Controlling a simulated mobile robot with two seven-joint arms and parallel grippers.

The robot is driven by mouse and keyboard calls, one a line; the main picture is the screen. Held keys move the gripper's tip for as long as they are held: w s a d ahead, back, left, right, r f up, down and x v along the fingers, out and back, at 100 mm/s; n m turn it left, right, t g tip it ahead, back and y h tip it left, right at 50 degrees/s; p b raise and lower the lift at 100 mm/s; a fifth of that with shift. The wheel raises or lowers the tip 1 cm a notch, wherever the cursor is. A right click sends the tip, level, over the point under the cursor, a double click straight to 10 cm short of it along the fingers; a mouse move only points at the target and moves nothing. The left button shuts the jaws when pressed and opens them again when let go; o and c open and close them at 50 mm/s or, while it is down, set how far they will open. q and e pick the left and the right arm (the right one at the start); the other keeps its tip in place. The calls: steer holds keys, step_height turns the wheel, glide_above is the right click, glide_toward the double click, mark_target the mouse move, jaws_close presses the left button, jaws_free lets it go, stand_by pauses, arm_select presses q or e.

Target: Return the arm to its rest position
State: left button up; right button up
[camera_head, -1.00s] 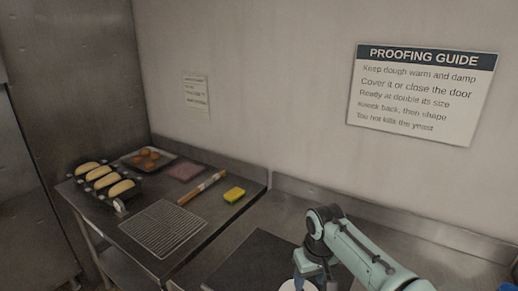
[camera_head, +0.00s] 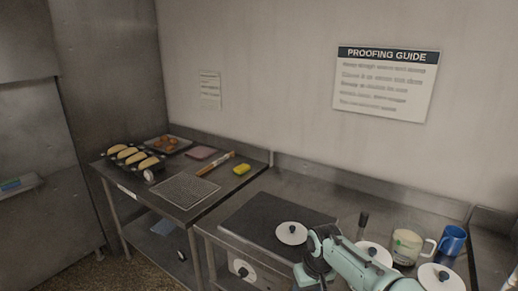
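My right arm comes in from the lower right over the steel counter (camera_head: 290,190), in front of a dark flat plate (camera_head: 260,212). Its teal links bend down at a dark joint near the bottom edge. My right gripper (camera_head: 312,277) points down there, partly hidden and cut off. I cannot tell whether it is open or shut, or holding anything. My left arm and gripper are not in view.
The left table holds loaves (camera_head: 137,157), a wire rack (camera_head: 184,190) and a yellow sponge (camera_head: 242,169).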

steer(key=s+f+m+g+y, duration=0.1)
steer(key=s+f, duration=0.2)
steer(key=f, duration=1)
steer(key=s+f+m+g+y, duration=0.1)
steer(key=s+f, duration=0.2)
steer(key=f, duration=0.9)
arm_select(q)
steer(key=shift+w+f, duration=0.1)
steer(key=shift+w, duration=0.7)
arm_select(e)
steer(key=s+f+m, duration=0.1)
steer(key=s+f, duration=0.3)
steer(key=s, duration=0.3)
steer(key=s+f+m, duration=0.2)
steer(key=s+f, duration=0.2)
steer(key=s, duration=0.4)
steer(key=s+f+m+y, duration=0.1)
steer(key=s+f+m, duration=0.1)
steer(key=s+f, duration=0.2)
steer(key=s, duration=0.3)
steer(key=shift+s+a+f, duration=0.3)
steer(key=shift+f, duration=0.05)
